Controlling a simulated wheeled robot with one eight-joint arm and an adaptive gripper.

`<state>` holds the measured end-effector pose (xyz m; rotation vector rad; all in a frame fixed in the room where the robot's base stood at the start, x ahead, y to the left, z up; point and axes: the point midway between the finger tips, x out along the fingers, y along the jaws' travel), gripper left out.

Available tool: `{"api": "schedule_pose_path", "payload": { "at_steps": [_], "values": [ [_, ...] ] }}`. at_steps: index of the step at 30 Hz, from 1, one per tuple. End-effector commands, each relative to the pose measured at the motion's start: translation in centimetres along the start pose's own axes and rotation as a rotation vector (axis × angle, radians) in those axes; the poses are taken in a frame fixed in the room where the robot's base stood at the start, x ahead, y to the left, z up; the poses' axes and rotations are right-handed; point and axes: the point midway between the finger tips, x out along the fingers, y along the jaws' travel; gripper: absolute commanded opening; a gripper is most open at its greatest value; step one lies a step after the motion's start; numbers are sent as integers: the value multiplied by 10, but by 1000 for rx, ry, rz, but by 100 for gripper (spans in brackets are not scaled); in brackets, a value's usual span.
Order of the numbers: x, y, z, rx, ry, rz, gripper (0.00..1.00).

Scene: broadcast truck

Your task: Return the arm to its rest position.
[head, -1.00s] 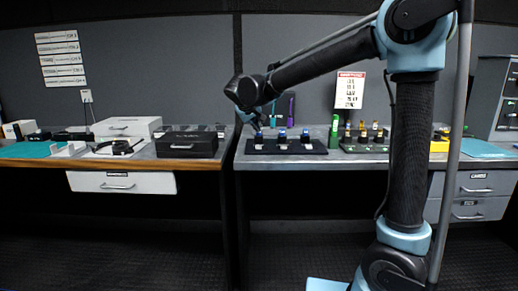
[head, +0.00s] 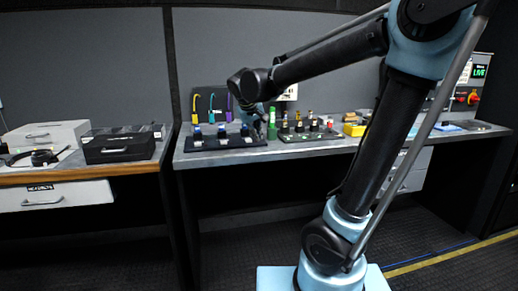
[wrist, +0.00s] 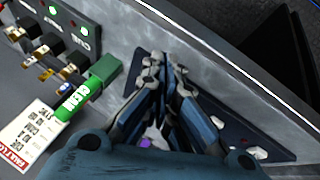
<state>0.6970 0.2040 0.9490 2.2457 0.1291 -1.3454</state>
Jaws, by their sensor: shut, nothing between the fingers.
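My arm reaches out over the grey bench (head: 325,145) in the head view, its links bent and its wrist hanging low. My gripper (head: 262,124) is small and dark in the head view, near the right end of a black tray (head: 225,142) with several blue-topped items. In the wrist view my gripper (wrist: 165,62) has its fingers together, with nothing between them. It hangs over the dark tray (wrist: 238,134), beside a green labelled block (wrist: 88,88). I cannot tell the exact gap to the tray.
A second board (head: 310,135) with several coloured connectors stands right of the gripper. A yellow box (head: 354,130) is farther right. A black case (head: 120,146) sits on the left desk, and a white drawer (head: 55,195) is below. Cables hang on the wall behind.

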Motion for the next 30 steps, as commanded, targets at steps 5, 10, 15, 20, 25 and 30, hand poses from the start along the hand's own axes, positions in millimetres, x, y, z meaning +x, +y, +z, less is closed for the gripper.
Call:
{"api": "schedule_pose_path", "payload": {
  "at_steps": [5,10,15,20,25,30],
  "values": [
    [11,38,72,75,-76,-31,0],
    [20,57,140,143,-138,-66,0],
    [27,64,204,213,-189,-108,0],
    [35,60,263,281,-230,-148,0],
    [45,46,319,355,-262,-195,0],
    [54,29,358,413,-280,-234,0]
  ]
}}
